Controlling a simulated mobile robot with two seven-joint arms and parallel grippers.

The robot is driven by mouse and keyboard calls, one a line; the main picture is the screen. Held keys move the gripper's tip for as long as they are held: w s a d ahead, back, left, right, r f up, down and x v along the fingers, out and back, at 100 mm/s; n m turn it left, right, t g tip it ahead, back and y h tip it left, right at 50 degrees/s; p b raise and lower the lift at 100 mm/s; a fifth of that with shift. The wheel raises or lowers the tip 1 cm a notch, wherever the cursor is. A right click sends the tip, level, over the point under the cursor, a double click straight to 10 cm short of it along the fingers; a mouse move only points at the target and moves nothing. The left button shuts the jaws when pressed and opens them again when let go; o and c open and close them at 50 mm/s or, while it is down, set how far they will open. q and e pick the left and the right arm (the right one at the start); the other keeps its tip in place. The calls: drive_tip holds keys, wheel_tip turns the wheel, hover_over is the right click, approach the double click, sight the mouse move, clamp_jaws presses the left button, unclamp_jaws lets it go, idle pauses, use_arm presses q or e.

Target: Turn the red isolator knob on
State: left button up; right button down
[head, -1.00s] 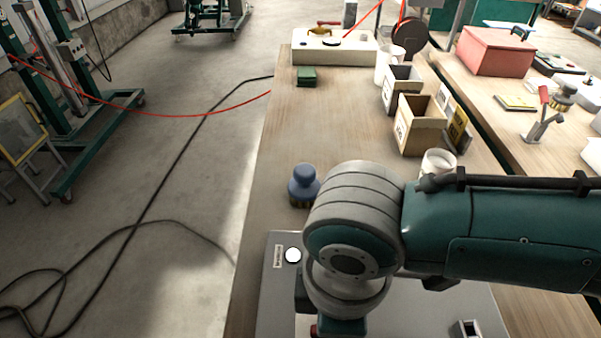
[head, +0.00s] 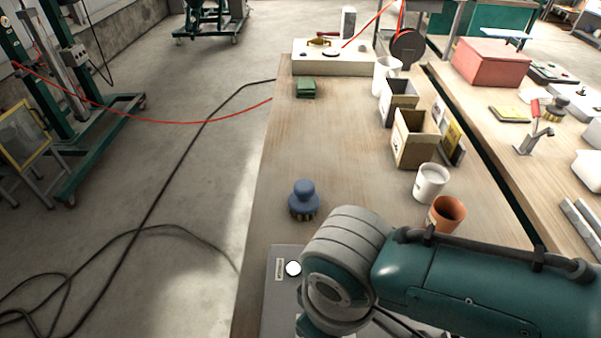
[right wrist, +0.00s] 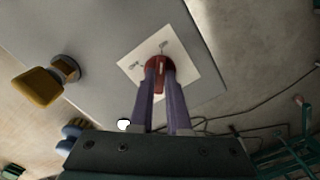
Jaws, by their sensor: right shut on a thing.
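The red isolator knob (right wrist: 158,66) sits on a white square plate (right wrist: 190,68) on a grey panel in the right wrist view. Small dark markings lie on the plate beside the knob, too small to read surely. My right gripper (right wrist: 160,84) has its two purple fingers closed on either side of the knob, touching it. In the head view the grey panel (head: 277,300) shows at the near edge of the bench. My right arm covers the knob and the gripper there. My left gripper is in neither view.
A white round button (head: 293,268) is on the panel. A yellow-brown block-shaped handle (right wrist: 38,90) stands on it too. A blue-handled brush (head: 303,196) stands just beyond. An orange-brown pot (head: 447,214) and white cup (head: 430,182) stand right. The bench middle is clear.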

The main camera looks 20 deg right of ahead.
idle(0.4)
drive_tip(key=c, duration=0.9)
unclamp_jaws()
drive_tip(key=shift+r, duration=0.1)
drive_tip(key=shift+r, duration=0.35)
wheel_tip(320, 180, up, 9)
drive_tip(key=p, duration=0.2)
drive_tip(key=shift+p, duration=0.35)
